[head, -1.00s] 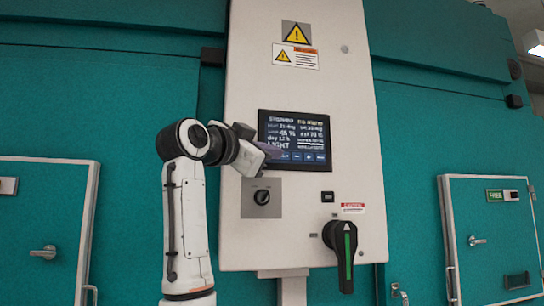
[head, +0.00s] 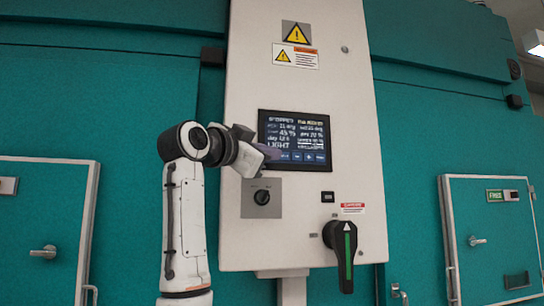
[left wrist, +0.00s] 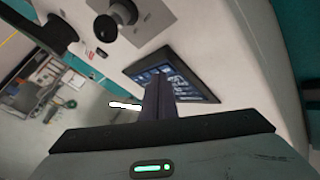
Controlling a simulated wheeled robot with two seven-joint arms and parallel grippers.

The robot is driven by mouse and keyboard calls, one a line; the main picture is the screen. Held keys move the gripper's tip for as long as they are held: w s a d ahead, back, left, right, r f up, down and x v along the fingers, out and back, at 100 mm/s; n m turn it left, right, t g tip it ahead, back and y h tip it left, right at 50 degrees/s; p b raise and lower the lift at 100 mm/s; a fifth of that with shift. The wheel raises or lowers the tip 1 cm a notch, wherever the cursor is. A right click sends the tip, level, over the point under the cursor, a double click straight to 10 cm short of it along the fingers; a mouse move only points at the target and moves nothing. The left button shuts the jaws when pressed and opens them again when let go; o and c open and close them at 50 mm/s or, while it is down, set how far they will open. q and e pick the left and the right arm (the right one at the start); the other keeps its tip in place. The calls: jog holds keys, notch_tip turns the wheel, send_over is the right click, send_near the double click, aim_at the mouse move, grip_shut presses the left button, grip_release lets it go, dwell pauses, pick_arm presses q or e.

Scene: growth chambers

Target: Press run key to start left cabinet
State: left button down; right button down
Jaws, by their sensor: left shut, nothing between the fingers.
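The left cabinet's control panel (head: 345,100) is a tall pale box with a dark touch screen (head: 297,135) showing lines of white text and a row of blue keys along its bottom. My left gripper (head: 274,153) is shut and empty, with its fingertips at the lower left of the screen, over the left end of the key row. In the left wrist view the shut fingers (left wrist: 160,95) point at the screen (left wrist: 175,78) and hide part of it. I cannot tell whether the tips touch the glass. My right gripper is not in view.
Below the screen are a black rotary knob (head: 262,197) on a grey plate and a large black handle with a green stripe (head: 344,248). Yellow warning labels (head: 297,33) sit above. Teal chamber walls with pale-framed doors (head: 492,238) stand on both sides.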

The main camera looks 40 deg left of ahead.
pick_arm(q)
jog(key=shift+w+a, duration=0.15)
dwell(0.3)
jog(key=shift+s+d+b, duration=0.3)
jog(key=shift+s+d, duration=0.2)
jog(key=shift+d, duration=0.05)
jog(key=s+d+b, duration=0.1)
jog(key=d, duration=0.1)
jog(key=s+d, duration=0.2)
jog(key=shift+s+b, duration=0.1)
jog(key=shift+b, duration=0.25)
jog(key=shift+a, duration=0.1)
dwell(0.6)
